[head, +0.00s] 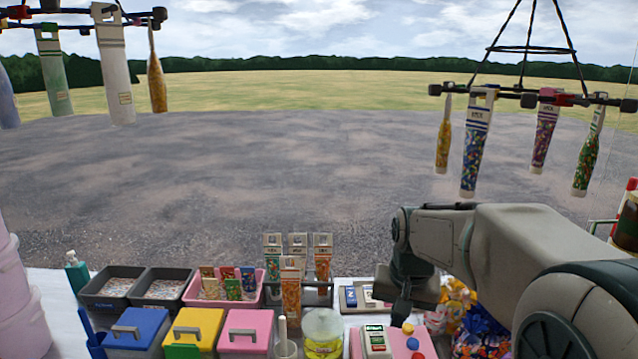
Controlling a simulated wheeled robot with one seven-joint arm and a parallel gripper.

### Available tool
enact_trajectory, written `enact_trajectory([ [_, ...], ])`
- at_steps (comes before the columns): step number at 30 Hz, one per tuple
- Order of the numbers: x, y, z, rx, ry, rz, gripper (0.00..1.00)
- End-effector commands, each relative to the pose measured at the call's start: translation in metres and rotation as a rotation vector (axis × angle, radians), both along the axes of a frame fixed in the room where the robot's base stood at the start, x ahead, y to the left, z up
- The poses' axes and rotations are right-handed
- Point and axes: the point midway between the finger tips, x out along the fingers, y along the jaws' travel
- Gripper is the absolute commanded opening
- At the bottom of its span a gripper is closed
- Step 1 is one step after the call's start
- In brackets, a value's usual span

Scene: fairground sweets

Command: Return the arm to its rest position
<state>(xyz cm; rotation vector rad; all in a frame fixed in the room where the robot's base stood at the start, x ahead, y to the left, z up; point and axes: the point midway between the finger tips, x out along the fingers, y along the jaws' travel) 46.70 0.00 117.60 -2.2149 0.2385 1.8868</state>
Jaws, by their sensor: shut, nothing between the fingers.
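My arm reaches in from the right side of the head view. My gripper (402,312) points down over the right part of the sweets counter (345,322) and is shut with nothing in it. It is above the area of a pink tray (425,345) with a white and green packet (376,341) and small coloured balls (408,329). The fingertips are small and dark here, and I cannot tell their exact height above the counter.
Lidded boxes in blue (140,325), yellow (195,325) and pink (246,328) stand in front, beside a yellow tub (323,335). Upright sweet tubes (290,290) stand mid-counter. Wrapped sweets (483,330) lie under my arm. A hanging rack (515,92) carries tubes above right.

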Motion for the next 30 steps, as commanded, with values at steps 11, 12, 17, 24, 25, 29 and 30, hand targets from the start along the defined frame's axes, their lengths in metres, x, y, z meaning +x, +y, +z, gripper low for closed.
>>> enact_trajectory([
  [11, -0.121, 0.001, 0.005, -0.049, -0.119, 0.175, 0.00],
  [12, -0.131, 0.001, 0.002, -0.057, -0.129, 0.192, 0.00],
  [17, -0.163, 0.001, -0.008, -0.080, -0.161, 0.241, 0.00],
  [24, -0.178, 0.000, -0.014, -0.092, -0.174, 0.268, 0.00],
  [25, -0.178, 0.000, -0.014, -0.092, -0.174, 0.269, 0.00],
  [29, -0.178, 0.000, -0.014, -0.092, -0.174, 0.268, 0.00],
  [30, -0.178, 0.000, -0.014, -0.092, -0.174, 0.268, 0.00],
])
